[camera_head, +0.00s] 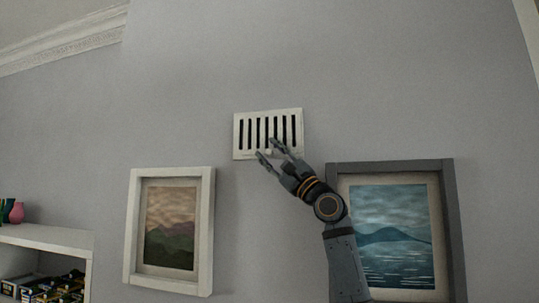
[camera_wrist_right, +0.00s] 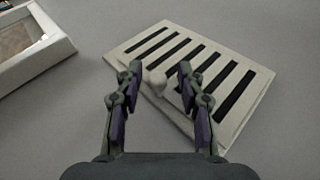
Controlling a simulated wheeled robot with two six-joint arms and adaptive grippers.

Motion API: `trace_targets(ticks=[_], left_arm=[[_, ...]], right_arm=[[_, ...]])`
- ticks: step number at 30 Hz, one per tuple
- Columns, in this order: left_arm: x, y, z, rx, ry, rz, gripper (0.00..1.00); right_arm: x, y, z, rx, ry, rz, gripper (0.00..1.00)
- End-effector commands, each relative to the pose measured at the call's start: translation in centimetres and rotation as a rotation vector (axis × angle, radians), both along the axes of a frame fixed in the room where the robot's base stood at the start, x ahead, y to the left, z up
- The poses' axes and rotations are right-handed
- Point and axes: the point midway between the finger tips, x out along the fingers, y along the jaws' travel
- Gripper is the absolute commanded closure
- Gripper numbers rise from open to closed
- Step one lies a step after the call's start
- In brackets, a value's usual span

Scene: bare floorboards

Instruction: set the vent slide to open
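A white wall vent (camera_head: 240,151) with a row of dark upright slots is set on the grey wall, and it also fills much of the wrist view (camera_wrist_right: 262,76). The slots show dark, without covering strips. A small pale knob (camera_wrist_right: 157,79) stands out at the vent's lower edge, partly hidden by my fingers. My right gripper (camera_head: 268,149) reaches up from the lower right to that edge. In the wrist view its fingers (camera_wrist_right: 160,68) are apart, with the knob between them and a gap at the fingers. My left gripper is not in view.
A white-framed landscape picture (camera_head: 131,237) hangs lower left of the vent. A dark-framed seascape (camera_head: 452,215) hangs lower right, behind my right arm. A white shelf (camera_head: 60,235) with small objects is at far left. The wall around and above the vent is bare.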

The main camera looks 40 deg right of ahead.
Motion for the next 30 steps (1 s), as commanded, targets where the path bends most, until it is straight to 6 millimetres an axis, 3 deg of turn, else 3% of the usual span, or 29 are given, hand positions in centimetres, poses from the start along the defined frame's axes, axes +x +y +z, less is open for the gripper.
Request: trace_targets(ticks=[8, 18, 30], left_arm=[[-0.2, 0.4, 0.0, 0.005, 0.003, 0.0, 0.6], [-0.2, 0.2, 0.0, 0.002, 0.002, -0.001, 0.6], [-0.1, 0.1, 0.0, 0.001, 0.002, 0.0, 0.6]], right_arm=[[-0.1, -0.1, 0.0, 0.0, -0.002, -0.003, 0.6], [-4.0, -1.3, -3.7, -0.006, 0.003, -0.008, 0.6], [-5.6, -1.6, -4.9, 0.001, -0.002, 0.0, 0.6]])
